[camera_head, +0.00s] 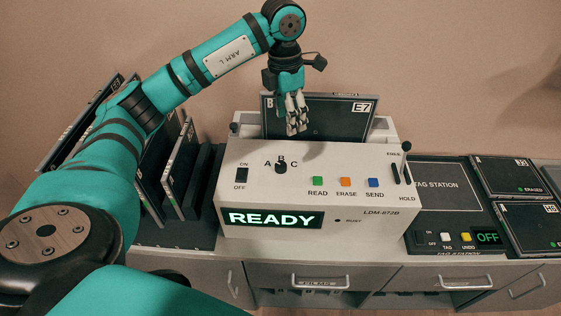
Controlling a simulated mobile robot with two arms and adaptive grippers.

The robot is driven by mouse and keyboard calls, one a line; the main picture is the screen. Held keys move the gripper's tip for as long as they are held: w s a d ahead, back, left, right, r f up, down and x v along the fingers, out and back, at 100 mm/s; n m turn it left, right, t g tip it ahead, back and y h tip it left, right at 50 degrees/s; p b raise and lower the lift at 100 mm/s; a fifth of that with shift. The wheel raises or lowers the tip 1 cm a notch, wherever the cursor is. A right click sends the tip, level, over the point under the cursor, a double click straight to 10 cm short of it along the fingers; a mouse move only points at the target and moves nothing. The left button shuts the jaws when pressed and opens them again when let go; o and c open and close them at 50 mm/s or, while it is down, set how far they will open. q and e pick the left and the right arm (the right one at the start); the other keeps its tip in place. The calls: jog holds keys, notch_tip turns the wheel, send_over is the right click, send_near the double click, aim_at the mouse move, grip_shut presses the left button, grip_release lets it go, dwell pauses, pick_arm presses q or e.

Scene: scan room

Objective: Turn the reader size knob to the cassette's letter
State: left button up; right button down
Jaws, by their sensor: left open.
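The reader (330,217) is a white box with a lit display that says READY. Which letter the knob points to is too small to tell. A dark cassette (345,122) stands upright in the back of the reader, marked B at its top left and E7 at its top right. My left gripper (297,128) is open and empty, fingers down, above the reader and in front of the cassette, up and to the right of the knob. It hides part of the cassette.
Green, orange and blue buttons (345,182) and a lever (407,147) lie right of the knob; an ON/OFF switch (242,175) lies left. More cassettes stand in a rack (205,200) at left, partly behind my arm. A tag station (447,190) and flat cassettes (508,177) lie at right.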

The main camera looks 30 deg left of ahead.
pick_arm(q)
jog(key=a, duration=0.2)
jog(key=p, duration=0.5)
send_near(281, 164)
jog(key=shift+y, duration=0.4)
jog(key=f, duration=0.7)
jog(key=shift+d+f, duration=0.35)
jog(key=shift+f, duration=0.75)
